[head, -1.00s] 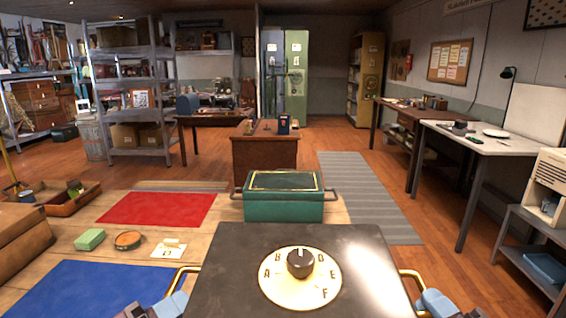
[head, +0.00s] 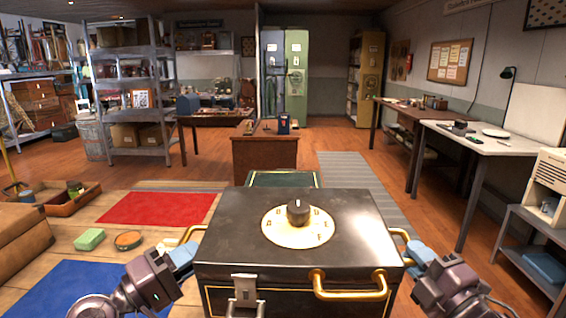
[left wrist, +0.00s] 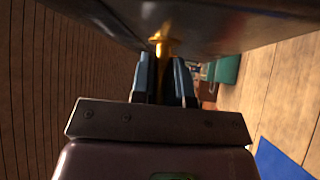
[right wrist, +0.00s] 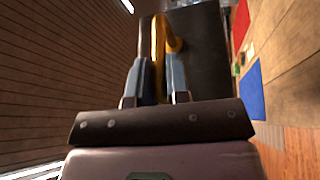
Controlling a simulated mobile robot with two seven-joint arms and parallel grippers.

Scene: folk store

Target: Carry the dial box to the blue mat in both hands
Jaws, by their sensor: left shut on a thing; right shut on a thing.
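The dial box (head: 230,256) is a black metal case with a cream dial and black knob on its lid, a brass front handle and a latch. It hangs level between my grippers in the head view. My left gripper (head: 184,254) is shut on its left brass handle, which also shows in the left wrist view (left wrist: 160,42). My right gripper (head: 418,250) is shut on its right brass handle, seen in the right wrist view (right wrist: 158,45). The blue mat (head: 70,288) lies at the lower left, partly hidden by my left arm.
A red mat (head: 155,208) lies beyond the blue one. A grey-topped table (head: 490,138) stands at right.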

